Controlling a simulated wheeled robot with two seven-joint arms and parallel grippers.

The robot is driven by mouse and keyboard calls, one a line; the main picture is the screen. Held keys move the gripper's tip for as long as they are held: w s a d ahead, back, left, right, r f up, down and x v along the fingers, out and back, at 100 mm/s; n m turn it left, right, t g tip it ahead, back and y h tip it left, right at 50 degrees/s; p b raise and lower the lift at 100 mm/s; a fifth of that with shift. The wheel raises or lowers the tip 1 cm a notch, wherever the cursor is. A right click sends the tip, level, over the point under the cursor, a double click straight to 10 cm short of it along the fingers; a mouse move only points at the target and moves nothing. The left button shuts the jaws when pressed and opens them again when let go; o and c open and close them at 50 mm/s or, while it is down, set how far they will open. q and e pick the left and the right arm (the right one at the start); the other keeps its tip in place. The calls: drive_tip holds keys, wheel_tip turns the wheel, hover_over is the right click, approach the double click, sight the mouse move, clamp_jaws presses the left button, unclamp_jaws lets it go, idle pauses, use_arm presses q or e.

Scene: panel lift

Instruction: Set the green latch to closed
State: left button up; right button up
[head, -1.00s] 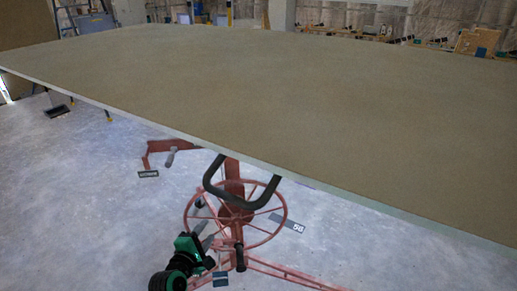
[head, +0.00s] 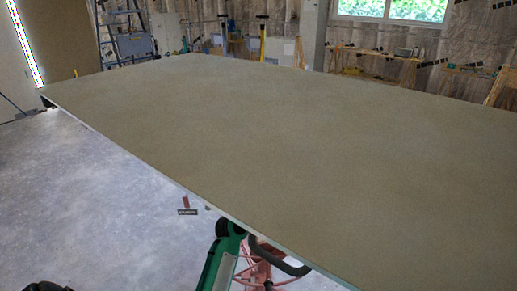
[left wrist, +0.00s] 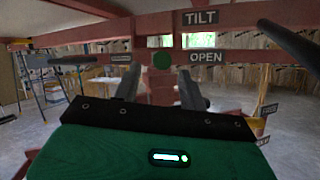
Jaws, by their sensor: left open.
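I cannot tell which way the latch is set. My left gripper (left wrist: 159,71) is open, with one finger on each side of the knob in the picture and nothing between them. In the head view my green left arm reaches under the panel's edge, and its fingers are hidden. My right gripper is not in view.
A large tan panel (head: 290,150) lies on the lift and fills much of the head view. The red lift (head: 262,268) with a black handle (head: 283,262) shows below its edge. A TILT sign (left wrist: 201,18) hangs above. The floor (head: 90,205) at left is clear.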

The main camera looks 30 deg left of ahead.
use_arm(q)
drive_tip(key=p+x, duration=0.1)
drive_tip(key=x, duration=0.3)
drive_tip(key=shift+w+a+r, duration=0.1)
drive_tip(key=shift+w+r, duration=0.15)
drive_tip(key=shift+r, duration=0.05)
drive_tip(key=shift+w+a+r+p, duration=0.1)
drive_tip(key=shift+w+a+p, duration=0.1)
drive_tip(key=shift+w+p, duration=0.3)
drive_tip(key=shift+c, duration=0.4)
clamp_jaws()
